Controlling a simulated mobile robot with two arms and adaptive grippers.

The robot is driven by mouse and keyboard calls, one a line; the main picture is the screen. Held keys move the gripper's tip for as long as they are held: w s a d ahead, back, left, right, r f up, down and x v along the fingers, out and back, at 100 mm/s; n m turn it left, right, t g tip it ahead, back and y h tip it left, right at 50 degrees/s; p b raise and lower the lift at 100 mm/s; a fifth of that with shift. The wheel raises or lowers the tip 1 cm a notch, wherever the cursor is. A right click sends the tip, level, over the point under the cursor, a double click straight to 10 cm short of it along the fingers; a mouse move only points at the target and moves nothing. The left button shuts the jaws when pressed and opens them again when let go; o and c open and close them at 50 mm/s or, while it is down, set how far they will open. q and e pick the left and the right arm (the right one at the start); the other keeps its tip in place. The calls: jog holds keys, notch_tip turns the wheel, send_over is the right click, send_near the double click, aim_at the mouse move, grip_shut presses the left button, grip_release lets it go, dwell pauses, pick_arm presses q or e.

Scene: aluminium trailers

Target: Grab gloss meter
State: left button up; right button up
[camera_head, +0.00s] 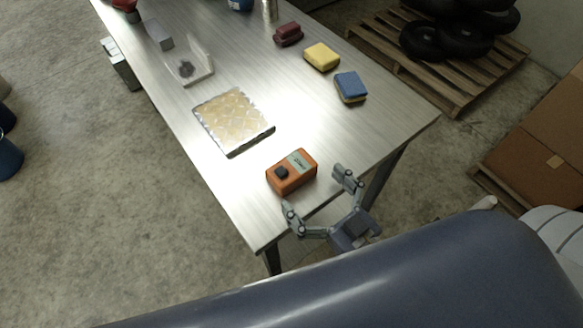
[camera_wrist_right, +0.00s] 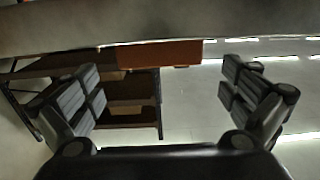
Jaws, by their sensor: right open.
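The gloss meter appears to be the orange box-shaped device (camera_head: 291,173) with a black knob and a pale display label, lying on the metal table near its front end. My right gripper (camera_head: 313,190) is open and empty at the table's front end. Its two fingers point toward the orange device and sit on either side of its near side, apart from it. In the right wrist view an orange-brown block (camera_wrist_right: 160,53), likely the same device, shows beyond and between the open fingers (camera_wrist_right: 165,90). My left gripper is not in view.
The metal table (camera_head: 300,110) also holds a patterned square panel (camera_head: 232,118), a clear holder (camera_head: 188,68), and blue (camera_head: 350,86), yellow (camera_head: 321,56) and dark red (camera_head: 288,33) blocks. A pallet with black tires (camera_head: 445,40) and cardboard boxes (camera_head: 535,150) stand at the right.

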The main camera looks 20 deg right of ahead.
aim_at(292, 167)
jog(key=shift+x, duration=1)
jog(key=p+x, duration=0.1)
jog(key=x, duration=0.3)
jog(key=shift+f+p, duration=0.1)
jog(key=shift+p, duration=0.25)
jog(key=shift+w+a+f, duration=0.1)
jog(key=shift+w+a, duration=0.05)
jog(key=shift+w, duration=0.25)
jog(key=c, duration=1.2)
